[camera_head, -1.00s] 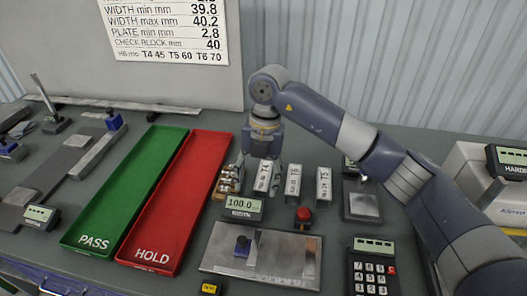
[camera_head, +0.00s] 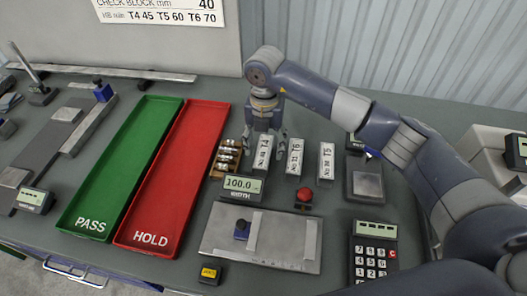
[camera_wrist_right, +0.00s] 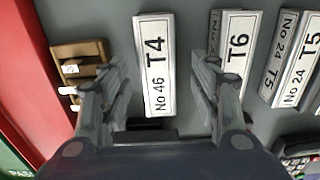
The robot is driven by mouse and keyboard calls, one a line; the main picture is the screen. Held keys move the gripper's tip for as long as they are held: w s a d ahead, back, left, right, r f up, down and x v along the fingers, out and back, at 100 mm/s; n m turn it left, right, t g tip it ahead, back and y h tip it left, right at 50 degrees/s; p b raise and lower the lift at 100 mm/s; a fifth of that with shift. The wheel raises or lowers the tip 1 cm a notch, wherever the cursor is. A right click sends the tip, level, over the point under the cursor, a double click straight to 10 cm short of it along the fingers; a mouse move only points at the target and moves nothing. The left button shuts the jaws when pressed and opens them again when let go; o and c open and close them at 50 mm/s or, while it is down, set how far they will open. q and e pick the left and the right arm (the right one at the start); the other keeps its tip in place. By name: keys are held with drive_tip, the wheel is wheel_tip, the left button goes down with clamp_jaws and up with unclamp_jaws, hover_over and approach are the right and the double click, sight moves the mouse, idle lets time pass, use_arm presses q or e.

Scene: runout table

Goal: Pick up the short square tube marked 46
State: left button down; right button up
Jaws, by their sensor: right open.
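The short square tube marked No 46 and T4 (camera_wrist_right: 154,62) stands out in the right wrist view as a white-faced bar, lying between my open fingers but apart from them. In the head view the T4 tube (camera_head: 263,153) is the leftmost of three, and its far end is close to the gripper. My right gripper (camera_wrist_right: 160,95) is open and empty above it; in the head view the gripper (camera_head: 264,135) points down at the tube's back end. My left gripper is not in view.
The T6 tube (camera_head: 295,158) and T5 tube (camera_head: 326,162) lie to the right. A wooden rack of small metal pieces (camera_head: 226,158) is close on the left. The red HOLD tray (camera_head: 185,150) and green PASS tray (camera_head: 125,160) are further left. A width display (camera_head: 243,187) stands in front.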

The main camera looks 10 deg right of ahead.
sight(263, 151)
wheel_tip(263, 151, down, 2)
drive_tip(key=shift+a+f+p, duration=0.1)
drive_tip(key=shift+a+p, duration=0.05)
drive_tip(key=shift+p, duration=0.15)
drive_tip(key=shift+f, duration=0.45)
drive_tip(key=shift+c, duration=0.6)
drive_tip(key=c, duration=1.1)
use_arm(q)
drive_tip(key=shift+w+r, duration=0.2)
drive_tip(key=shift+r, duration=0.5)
